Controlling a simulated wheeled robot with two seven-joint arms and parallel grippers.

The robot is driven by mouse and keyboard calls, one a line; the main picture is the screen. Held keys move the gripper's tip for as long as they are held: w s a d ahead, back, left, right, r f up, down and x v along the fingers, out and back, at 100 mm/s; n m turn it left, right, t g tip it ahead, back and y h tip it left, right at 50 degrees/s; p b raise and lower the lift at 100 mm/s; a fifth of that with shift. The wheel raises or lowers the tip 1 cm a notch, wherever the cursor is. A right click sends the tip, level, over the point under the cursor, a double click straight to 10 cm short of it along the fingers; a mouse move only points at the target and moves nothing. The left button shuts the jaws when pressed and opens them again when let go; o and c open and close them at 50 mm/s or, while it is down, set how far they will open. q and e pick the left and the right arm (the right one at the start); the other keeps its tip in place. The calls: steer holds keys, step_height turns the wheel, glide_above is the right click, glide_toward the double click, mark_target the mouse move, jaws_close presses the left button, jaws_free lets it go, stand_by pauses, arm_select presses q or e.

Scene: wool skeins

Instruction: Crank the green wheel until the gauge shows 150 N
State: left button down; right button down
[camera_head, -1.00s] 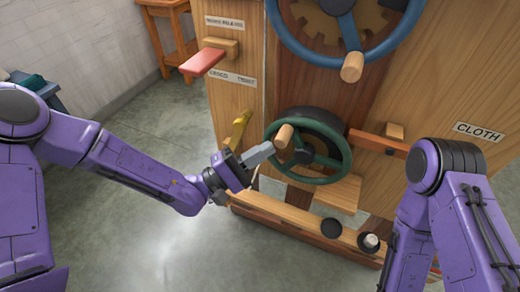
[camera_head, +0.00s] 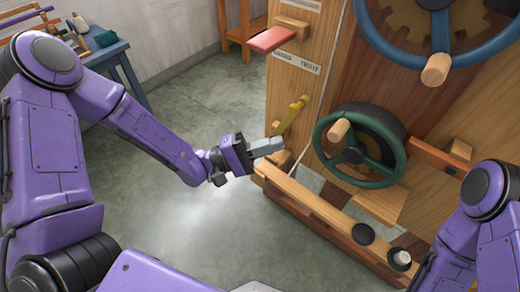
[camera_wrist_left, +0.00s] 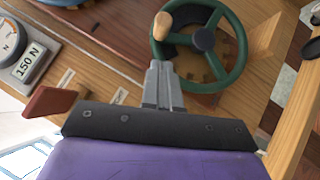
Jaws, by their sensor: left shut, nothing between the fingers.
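The green wheel (camera_head: 353,156) is on the wooden machine's front, low down, with a light wooden handle (camera_head: 339,130) at its upper left. My left gripper (camera_head: 280,143) is left of the wheel, apart from the handle, with its fingers shut and empty. In the left wrist view, the closed fingers (camera_wrist_left: 162,75) point toward the wheel (camera_wrist_left: 204,41), whose handle (camera_wrist_left: 162,25) lies just beyond the tips. The gauge (camera_wrist_left: 7,38) is cut off at the left edge; its reading is unclear. A plate marked "150 N" (camera_wrist_left: 27,65) sits beside it. My right gripper is out of view.
A larger blue wheel (camera_head: 436,35) is above the green one. A red lever (camera_head: 272,39) and a yellow lever (camera_head: 290,116) stick out at the machine's left. A wooden ledge (camera_head: 315,205) runs below. The floor left of the machine is clear. A blue table (camera_head: 105,50) stands behind.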

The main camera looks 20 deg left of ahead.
arm_select(q)
steer(key=shift+v, duration=1.4)
